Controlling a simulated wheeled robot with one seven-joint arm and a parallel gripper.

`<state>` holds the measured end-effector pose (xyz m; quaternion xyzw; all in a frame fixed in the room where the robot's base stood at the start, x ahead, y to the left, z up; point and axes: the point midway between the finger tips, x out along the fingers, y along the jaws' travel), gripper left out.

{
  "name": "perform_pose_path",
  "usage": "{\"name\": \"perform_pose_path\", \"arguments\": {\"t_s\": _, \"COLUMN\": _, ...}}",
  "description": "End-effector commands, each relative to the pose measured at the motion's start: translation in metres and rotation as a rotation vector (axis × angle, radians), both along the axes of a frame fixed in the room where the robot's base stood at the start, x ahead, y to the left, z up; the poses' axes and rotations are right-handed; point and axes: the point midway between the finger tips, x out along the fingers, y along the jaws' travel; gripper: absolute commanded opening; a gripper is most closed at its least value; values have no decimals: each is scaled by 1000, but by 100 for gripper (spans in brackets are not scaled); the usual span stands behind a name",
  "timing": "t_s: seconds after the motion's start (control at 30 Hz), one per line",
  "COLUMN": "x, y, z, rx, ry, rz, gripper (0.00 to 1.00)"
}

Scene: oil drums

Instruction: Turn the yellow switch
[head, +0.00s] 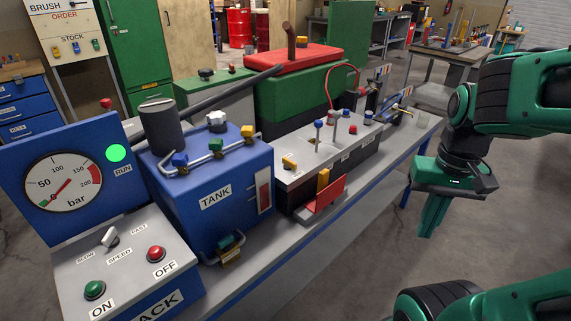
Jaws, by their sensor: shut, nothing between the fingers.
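A small yellow switch (289,163) sits on the top left of the grey control box (310,178) in the middle of the bench. Its exact setting is too small to read. A yellow knob (247,131) also sits on the pipe of the blue tank, left of the box. My gripper (427,233) hangs in the air to the right of the bench, fingers pointing down, shut and empty. It is well apart from the switch and touches nothing.
The blue tank (215,205) and the gauge panel (65,180) stand left of the box. Blue and red levers (318,126) rise from the box top behind the switch. A red plate (318,200) sticks out in front. The floor under my gripper is clear.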

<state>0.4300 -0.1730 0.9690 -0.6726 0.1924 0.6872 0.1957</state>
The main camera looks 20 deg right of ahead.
Motion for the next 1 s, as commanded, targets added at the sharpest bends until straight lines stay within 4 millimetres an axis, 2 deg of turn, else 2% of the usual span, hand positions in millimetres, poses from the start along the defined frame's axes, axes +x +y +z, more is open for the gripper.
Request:
{"name": "perform_pose_path", "arguments": {"t_s": 0.33, "x": 0, "y": 0, "z": 0, "rx": 0, "ry": 0, "rz": 0, "gripper": 0}}
{"name": "perform_pose_path", "arguments": {"t_s": 0.37, "x": 0, "y": 0, "z": 0, "rx": 0, "ry": 0, "rz": 0, "gripper": 5}}
{"name": "perform_pose_path", "arguments": {"t_s": 0.47, "x": -8, "y": -1, "z": 7, "rx": -4, "ry": -13, "rz": -4, "gripper": 29}}
{"name": "perform_pose_path", "arguments": {"t_s": 0.53, "x": 2, "y": -3, "z": 13, "rx": -14, "ry": -11, "rz": -21, "gripper": 45}}
{"name": "perform_pose_path", "arguments": {"t_s": 0.6, "x": 22, "y": -5, "z": 21, "rx": -29, "ry": -5, "rz": -46, "gripper": 62}}
{"name": "perform_pose_path", "arguments": {"t_s": 0.63, "x": 33, "y": -6, "z": 26, "rx": -37, "ry": -3, "rz": -60, "gripper": 66}}
{"name": "perform_pose_path", "arguments": {"t_s": 0.83, "x": 123, "y": 1, "z": 53, "rx": -88, "ry": -1, "rz": -174, "gripper": 66}}
{"name": "perform_pose_path", "arguments": {"t_s": 1.0, "x": 203, "y": 25, "z": 64, "rx": -105, "ry": -9, "rz": -269, "gripper": 66}}
